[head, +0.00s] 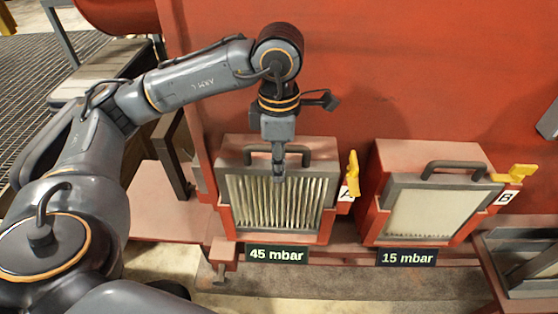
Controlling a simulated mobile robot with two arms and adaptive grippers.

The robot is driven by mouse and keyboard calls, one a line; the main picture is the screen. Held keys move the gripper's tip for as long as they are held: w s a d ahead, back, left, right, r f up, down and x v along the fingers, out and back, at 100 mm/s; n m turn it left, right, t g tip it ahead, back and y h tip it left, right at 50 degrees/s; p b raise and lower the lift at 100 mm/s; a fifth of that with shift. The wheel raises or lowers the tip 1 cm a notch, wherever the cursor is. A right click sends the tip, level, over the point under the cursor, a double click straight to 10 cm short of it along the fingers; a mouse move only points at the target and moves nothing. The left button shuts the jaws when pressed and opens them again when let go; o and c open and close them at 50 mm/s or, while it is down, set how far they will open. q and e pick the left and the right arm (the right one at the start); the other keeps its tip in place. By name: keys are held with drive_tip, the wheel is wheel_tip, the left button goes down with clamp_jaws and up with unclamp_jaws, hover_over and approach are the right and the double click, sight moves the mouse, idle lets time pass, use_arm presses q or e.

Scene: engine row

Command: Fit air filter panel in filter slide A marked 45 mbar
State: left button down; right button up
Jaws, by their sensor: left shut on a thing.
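Filter slide A (227,222) is a red housing with a "45 mbar" label (276,254) below it. A grey-framed air filter panel (255,205) with pale upright pleats stands in its front opening. The panel has a dark handle (257,149) on top. My left gripper (279,172) points down at that handle and is shut on it. The fingers hide the handle's middle and a little of the pleats. I cannot tell how deep the panel sits. A yellow lever (352,174) stands upright at the slide's right side. My right gripper is not in view.
Filter slide B (372,221), labelled "15 mbar" (407,258), stands to the right with a smoother cream panel (430,213) and a sideways yellow lever (514,173). A dark-framed stand (525,290) is at lower right. A red wall (400,70) rises behind.

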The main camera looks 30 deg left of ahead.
use_arm(q)
drive_tip(key=shift+s+f+b, duration=0.1)
drive_tip(key=shift+f+b, duration=0.55)
drive_tip(key=shift+f, duration=0.05)
drive_tip(key=c, duration=1.1)
unclamp_jaws()
drive_tip(key=shift+o, duration=0.4)
wheel_tip(320, 180, up, 12)
drive_tip(key=shift+f, duration=0.1)
